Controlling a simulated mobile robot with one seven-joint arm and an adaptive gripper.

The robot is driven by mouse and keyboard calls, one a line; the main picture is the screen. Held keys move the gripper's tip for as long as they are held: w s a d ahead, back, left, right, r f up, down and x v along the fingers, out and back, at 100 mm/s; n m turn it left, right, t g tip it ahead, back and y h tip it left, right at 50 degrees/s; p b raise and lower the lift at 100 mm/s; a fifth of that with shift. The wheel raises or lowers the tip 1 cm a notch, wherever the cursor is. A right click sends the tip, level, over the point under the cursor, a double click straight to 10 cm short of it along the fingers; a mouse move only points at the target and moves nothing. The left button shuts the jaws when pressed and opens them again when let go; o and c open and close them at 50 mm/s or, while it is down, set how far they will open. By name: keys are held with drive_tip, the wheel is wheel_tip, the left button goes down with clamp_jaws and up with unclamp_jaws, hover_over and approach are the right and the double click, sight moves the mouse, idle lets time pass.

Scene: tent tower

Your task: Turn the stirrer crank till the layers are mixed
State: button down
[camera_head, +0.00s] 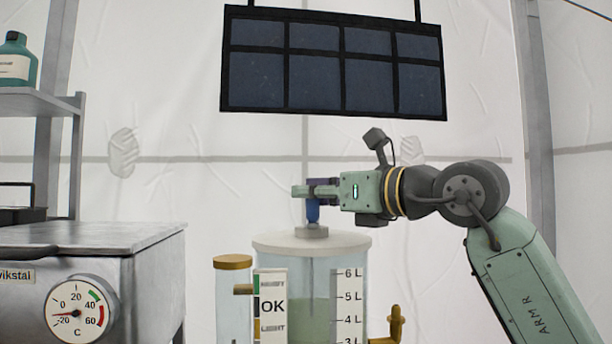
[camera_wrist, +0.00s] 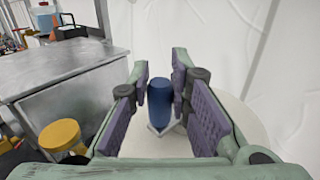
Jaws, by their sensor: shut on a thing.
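The stirrer crank has an upright blue handle (camera_head: 312,211) above the pale lid (camera_head: 345,241) of a clear tank (camera_head: 326,285). My gripper (camera_head: 311,190) comes in level from the right and is shut on the handle. In the wrist view the blue handle (camera_wrist: 160,102) stands between the purple finger pads of my gripper (camera_wrist: 161,82). A thin shaft goes down from the lid into the tank. Pale green liquid shows below about the 5 L mark, with a clearer zone above. The tank's lower part is out of frame.
A metal cabinet (camera_head: 90,240) with a dial stands left. A dark panel (camera_head: 333,65) hangs above.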

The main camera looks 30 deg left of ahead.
drive_tip(key=shift+w+d+r+n+g+p, duration=0.1)
drive_tip(key=shift+w+d+n+g+p, duration=0.05)
drive_tip(key=shift+n+g+p, duration=0.35)
drive_tip(key=shift+w+d+r+n+g+p, duration=0.15)
drive_tip(key=shift+n+g+p, duration=0.1)
drive_tip(key=shift+g, duration=0.35)
drive_tip(key=shift+f, duration=0.2)
drive_tip(key=c, duration=1.5)
unclamp_jaws()
drive_tip(key=shift+s, duration=0.1)
drive_tip(key=shift+o, duration=0.2)
drive_tip(key=s+d, duration=0.1)
drive_tip(key=d, duration=1.1)
drive_tip(key=shift+s, duration=0.25)
drive_tip(key=shift+f, duration=0.1)
